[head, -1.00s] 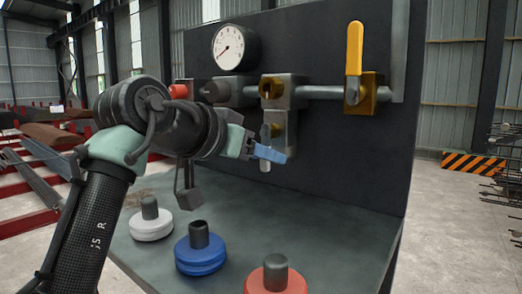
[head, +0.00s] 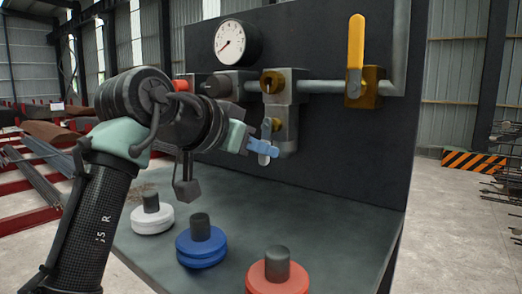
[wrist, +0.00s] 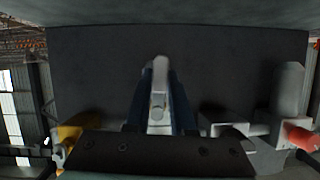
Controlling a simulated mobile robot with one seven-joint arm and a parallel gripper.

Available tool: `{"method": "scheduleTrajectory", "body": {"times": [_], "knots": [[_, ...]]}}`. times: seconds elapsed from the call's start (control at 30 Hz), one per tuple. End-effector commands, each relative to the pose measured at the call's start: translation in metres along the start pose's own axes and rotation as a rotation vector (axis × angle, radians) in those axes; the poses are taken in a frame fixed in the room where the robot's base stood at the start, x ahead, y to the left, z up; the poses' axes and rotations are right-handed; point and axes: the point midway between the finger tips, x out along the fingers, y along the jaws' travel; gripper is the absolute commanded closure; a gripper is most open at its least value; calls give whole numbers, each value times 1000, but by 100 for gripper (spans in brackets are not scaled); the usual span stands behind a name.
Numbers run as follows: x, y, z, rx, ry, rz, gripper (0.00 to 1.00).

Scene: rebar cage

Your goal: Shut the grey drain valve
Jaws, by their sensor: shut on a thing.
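The grey drain valve has a short grey handle (head: 264,158) that hangs down from a brass body (head: 272,126), low on the pipework of the dark panel. My gripper (head: 264,147) is shut on this handle. Its blue fingers cross the handle, and the rounded grey tip shows just below them. In the wrist view the handle (wrist: 159,85) lies between the two blue fingers of my gripper (wrist: 158,100). The fingers hide the middle of the handle in the head view.
A valve with an upright yellow handle (head: 355,45) is at the upper right. A pressure gauge (head: 238,42) and a red fitting (head: 181,86) are to the left. White (head: 152,220), blue (head: 201,256) and red (head: 278,283) round pieces stand on the bench (head: 335,215).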

Motion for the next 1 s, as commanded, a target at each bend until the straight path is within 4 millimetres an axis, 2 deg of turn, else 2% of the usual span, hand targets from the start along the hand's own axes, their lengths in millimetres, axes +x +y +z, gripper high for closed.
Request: {"method": "scheduleTrajectory", "body": {"times": [0.4, 1.0], "knots": [[0, -11, 0, 332, 3, -137, 100], [-4, -26, -11, 859, 2, -357, 100]]}}
